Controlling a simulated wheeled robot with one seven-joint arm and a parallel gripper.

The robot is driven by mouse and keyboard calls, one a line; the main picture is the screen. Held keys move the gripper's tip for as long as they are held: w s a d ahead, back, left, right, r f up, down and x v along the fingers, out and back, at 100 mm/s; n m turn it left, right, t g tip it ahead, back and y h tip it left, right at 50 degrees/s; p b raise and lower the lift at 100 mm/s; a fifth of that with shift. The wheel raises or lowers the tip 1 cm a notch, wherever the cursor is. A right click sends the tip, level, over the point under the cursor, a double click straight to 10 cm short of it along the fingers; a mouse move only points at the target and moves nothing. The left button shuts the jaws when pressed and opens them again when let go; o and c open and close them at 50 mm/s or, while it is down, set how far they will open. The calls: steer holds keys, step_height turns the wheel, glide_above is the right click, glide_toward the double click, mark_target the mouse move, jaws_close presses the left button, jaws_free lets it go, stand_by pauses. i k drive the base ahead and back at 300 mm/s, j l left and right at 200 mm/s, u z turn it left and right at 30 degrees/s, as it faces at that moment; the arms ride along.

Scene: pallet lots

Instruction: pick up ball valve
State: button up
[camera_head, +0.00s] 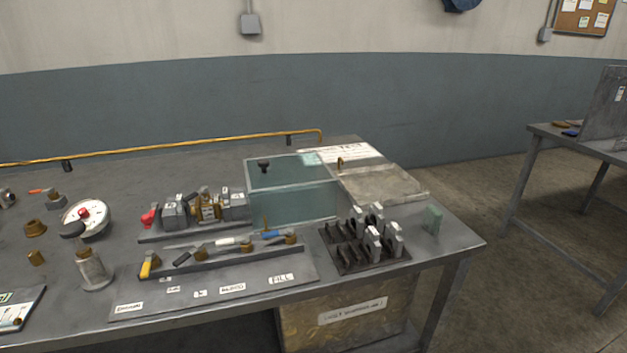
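Several small brass valves with coloured lever handles stand in a row on a dark rail (220,262) on the workbench: a yellow handle (146,268) at the left, then black, white and blue (270,236) ones. Behind them, a brass valve-like body (208,208) sits between grey blocks on a plate, with a red knob or handle (148,218) at its left end. I cannot tell which of these is the ball valve. My gripper is not in view.
A clear box (292,203) stands behind the rail. A black rack (345,257) with grey-topped pieces is at the bench's right. A round gauge (97,214) and a metal cylinder (93,270) are at the left. A second table (560,138) stands at far right, across open floor.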

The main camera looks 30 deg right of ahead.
mark_target(206, 210)
steer(key=i+j+z, duration=0.15)
steer(key=j+z, duration=1.3)
steer(key=k+j+z, duration=0.1)
steer(key=j+z, duration=0.35)
steer(key=k+j, duration=0.15)
steer(key=j, duration=0.25)
steer(key=k+j+z, duration=0.1)
steer(key=j, duration=0.3)
steer(key=k+j, duration=0.2)
steer(key=j, duration=0.2)
steer(key=k+j+z, duration=0.1)
steer(key=j, duration=0.3)
steer(key=k+j, duration=0.2)
steer(key=j, duration=0.15)
steer(key=k+j+z, duration=0.1)
steer(key=j, duration=0.3)
steer(key=i+j, duration=0.25)
steer(key=j, duration=0.1)
